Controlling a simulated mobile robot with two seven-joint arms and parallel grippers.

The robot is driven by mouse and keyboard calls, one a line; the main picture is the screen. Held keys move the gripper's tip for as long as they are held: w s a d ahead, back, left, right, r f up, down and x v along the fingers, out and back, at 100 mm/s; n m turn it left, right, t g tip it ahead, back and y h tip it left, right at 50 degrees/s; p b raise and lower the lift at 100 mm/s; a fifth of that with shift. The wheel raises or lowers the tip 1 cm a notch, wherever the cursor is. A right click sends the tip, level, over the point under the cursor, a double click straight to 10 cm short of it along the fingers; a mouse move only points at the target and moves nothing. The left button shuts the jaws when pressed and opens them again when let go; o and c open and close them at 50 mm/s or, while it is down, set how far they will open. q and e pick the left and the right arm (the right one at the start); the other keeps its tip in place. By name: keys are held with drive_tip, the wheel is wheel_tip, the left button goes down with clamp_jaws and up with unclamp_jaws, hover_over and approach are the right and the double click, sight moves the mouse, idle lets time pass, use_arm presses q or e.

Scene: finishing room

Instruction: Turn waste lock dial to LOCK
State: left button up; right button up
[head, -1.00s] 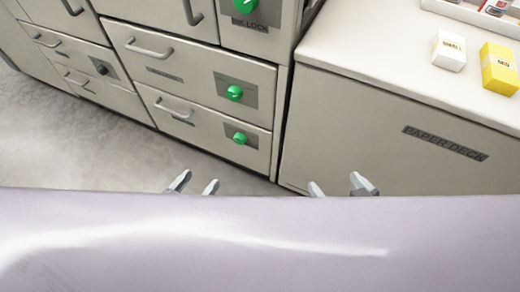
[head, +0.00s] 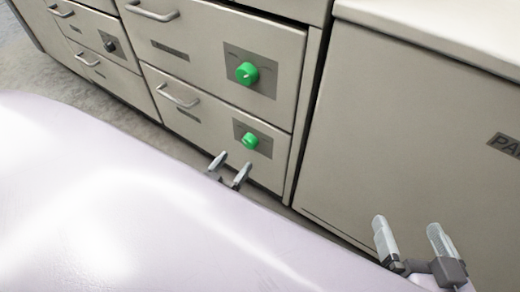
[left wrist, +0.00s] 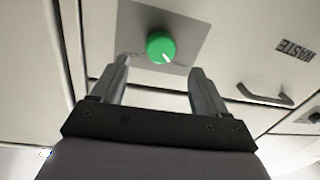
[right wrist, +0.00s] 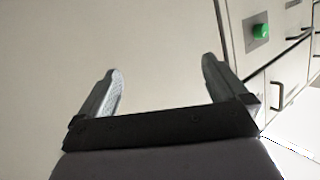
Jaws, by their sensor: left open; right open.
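The waste lock dial (head: 250,140) is a green round knob on a grey plate, at the right of the lower drawer. It shows large in the left wrist view (left wrist: 161,47), with a white pointer mark at its lower right; the plate's lettering is too small to read. A WASTE label (left wrist: 295,49) is on the same drawer front. My left gripper (head: 230,171) is open and empty, just below the dial in the head view. In its wrist view the dial lies beyond and between the fingertips, apart from them. My right gripper (head: 413,232) is open and empty before the right-hand cabinet.
Another green dial (head: 246,73) is on the drawer above. A black dial (head: 109,43) is on a drawer further left. Drawer handles (head: 178,97) stick out from the fronts. The right-hand cabinet (head: 410,120) has a broad flat front. Grey floor (head: 90,82) shows at left.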

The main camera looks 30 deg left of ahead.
sight(248, 145)
use_arm(q)
drive_tip(key=w+b, duration=0.2)
drive_tip(key=w, duration=0.4)
drive_tip(key=shift+w+a+b, duration=0.1)
drive_tip(key=shift+b, duration=0.2)
drive_tip(key=shift+w, duration=0.4)
use_arm(e)
drive_tip(key=shift+s+d+r+n+t+h, duration=0.15)
drive_tip(key=shift+d+n+t, duration=0.1)
drive_tip(key=shift+d+t, duration=0.15)
drive_tip(key=shift+s+d+r+n+t+h, duration=0.1)
drive_tip(key=shift+s+d+n+t+h, duration=0.05)
drive_tip(key=shift+d+n+t, duration=0.15)
use_arm(q)
drive_tip(key=shift+c, duration=0.3)
use_arm(e)
drive_tip(key=shift+d, duration=0.1)
use_arm(q)
drive_tip(key=c, duration=1)
